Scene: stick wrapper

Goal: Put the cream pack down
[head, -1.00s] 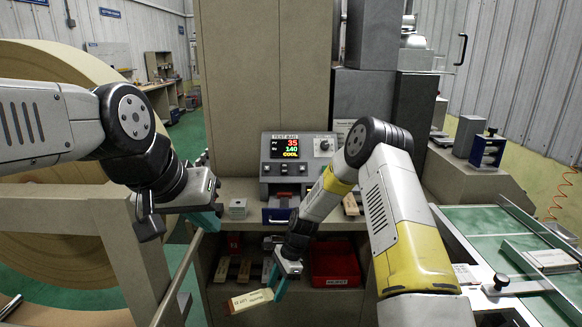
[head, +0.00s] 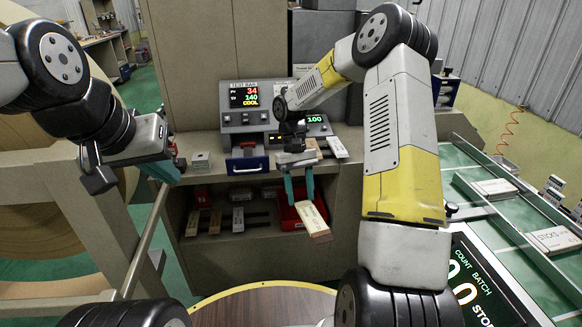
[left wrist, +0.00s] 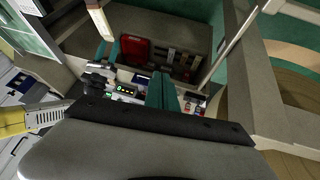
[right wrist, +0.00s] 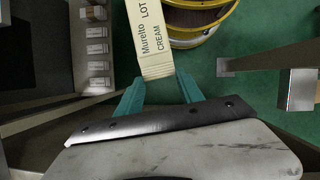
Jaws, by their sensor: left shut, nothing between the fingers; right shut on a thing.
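The cream pack (head: 309,217) is a long pale stick-shaped pack with a brown end. My right gripper (head: 298,190) is shut on one end of it, and its other end points down and toward me in the head view. It appears held in the air in front of the lower shelf. In the right wrist view, the pack (right wrist: 152,40) reads "Muretto LOT CREAM" and sits between the teal fingers. My left gripper (head: 164,172) is shut and empty, left of the bench. The left wrist view also shows the pack (left wrist: 98,18).
A red bin (head: 283,213) and several packs (head: 215,222) are on the lower shelf. The test unit (head: 240,95) stands on the bench above. A round yellow-rimmed brown top (head: 265,304) is at the bottom. A green conveyor (head: 462,205) with white packs runs along the right.

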